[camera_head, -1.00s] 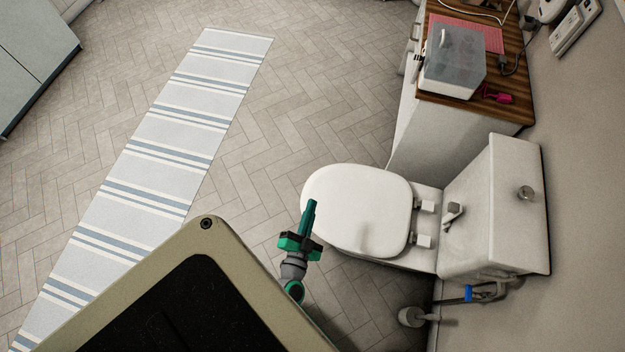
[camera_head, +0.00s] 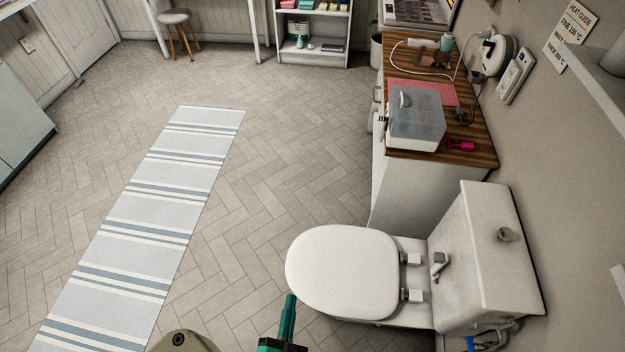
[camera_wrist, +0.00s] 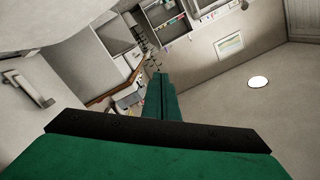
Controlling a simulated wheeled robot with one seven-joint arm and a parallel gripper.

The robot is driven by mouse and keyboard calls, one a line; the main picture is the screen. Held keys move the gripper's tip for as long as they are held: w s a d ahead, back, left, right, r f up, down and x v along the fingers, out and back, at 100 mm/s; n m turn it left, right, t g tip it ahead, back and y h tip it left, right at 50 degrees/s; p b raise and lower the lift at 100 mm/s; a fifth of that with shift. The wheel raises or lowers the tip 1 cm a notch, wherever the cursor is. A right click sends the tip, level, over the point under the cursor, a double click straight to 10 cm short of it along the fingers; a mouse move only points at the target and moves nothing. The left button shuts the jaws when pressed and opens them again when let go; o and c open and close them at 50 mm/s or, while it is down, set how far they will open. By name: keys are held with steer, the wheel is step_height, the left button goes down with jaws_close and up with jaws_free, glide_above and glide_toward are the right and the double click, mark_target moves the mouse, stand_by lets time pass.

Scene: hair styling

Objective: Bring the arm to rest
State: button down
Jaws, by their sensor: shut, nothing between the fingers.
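My gripper (camera_head: 288,312) shows at the bottom centre of the head view, with its green fingers together and pointing up the picture. It is in front of the lower left edge of the white toilet lid (camera_head: 343,272) in the picture; I cannot tell how far apart they are. In the wrist view my gripper (camera_wrist: 160,85) has its green fingers together with nothing between them. The rest of my arm is mostly below the head view's lower edge.
The toilet tank (camera_head: 487,258) stands at the right by the wall. A striped rug (camera_head: 150,215) lies on the floor at left. The tiled floor between is clear.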

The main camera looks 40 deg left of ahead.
steer(key=s+d+f+g+h, duration=0.4)
steer(key=s+d+f, duration=0.1)
steer(key=s+d, duration=0.1)
steer(key=s+d+r+h, duration=0.1)
steer(key=d+r+h, duration=0.25)
steer(key=d, duration=0.55)
steer(key=w+d+r+t+h, duration=0.1)
steer(key=d+r+t, duration=0.1)
steer(key=r, duration=0.7)
steer(key=w+d+r+t+h, duration=0.1)
steer(key=d+r, duration=0.4)
steer(key=r, duration=0.5)
steer(key=shift+w+d+n+t, duration=0.25)
steer(key=shift+w+n+t, duration=0.15)
steer(key=shift+t, duration=0.4)
